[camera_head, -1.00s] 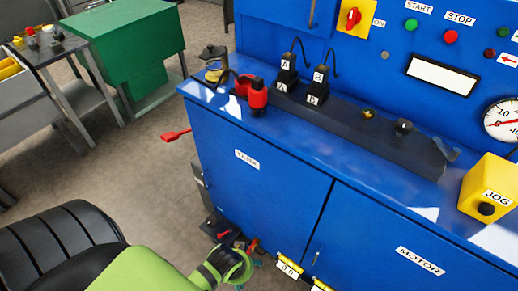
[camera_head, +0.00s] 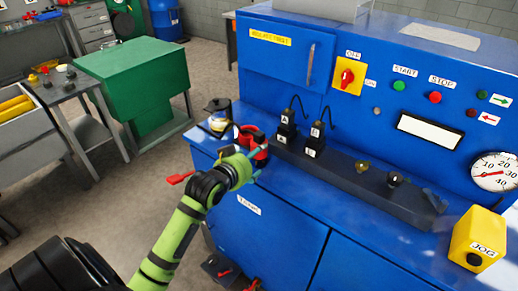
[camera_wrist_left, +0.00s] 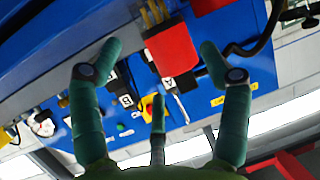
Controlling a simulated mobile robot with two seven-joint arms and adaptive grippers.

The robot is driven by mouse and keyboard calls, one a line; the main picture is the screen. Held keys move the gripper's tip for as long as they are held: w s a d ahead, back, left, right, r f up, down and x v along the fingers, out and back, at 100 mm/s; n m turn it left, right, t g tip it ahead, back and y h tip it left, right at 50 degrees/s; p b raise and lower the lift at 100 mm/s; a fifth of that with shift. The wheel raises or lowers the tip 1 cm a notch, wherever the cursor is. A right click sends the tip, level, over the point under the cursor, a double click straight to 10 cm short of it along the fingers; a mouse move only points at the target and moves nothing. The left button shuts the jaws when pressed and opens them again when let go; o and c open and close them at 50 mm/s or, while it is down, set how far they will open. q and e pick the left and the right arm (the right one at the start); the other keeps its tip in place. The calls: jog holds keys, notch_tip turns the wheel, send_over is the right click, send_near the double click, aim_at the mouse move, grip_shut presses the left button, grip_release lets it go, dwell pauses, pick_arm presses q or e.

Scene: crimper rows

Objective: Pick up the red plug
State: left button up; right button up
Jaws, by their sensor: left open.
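The red plug (camera_head: 261,154) stands on the blue bench top near its left end, partly hidden behind my left gripper in the head view. In the left wrist view the red plug (camera_wrist_left: 172,52) shows as a red block with a dark stem, between the spread fingers and apart from them. My left gripper (camera_head: 258,163) is open and empty, with teal fingers on a green arm, close in front of the plug. It also shows in the left wrist view (camera_wrist_left: 158,52). My right gripper is out of view.
Another red object (camera_head: 245,134) stands just behind the plug, and a glass jug (camera_head: 218,112) is to its left. Black plugs marked A and B (camera_head: 287,130) with cables sit on the dark rail (camera_head: 340,178). A red lever (camera_head: 180,178) sticks out at the cabinet's left side.

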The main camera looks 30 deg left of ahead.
aim_at(259, 154)
pick_arm(q)
jog(key=p+x, duration=0.2)
jog(key=x, duration=0.2)
jog(key=shift+w+r, duration=0.1)
jog(key=shift+w+f, duration=0.3)
jog(key=shift+w, duration=0.2)
jog(key=c, duration=1.1)
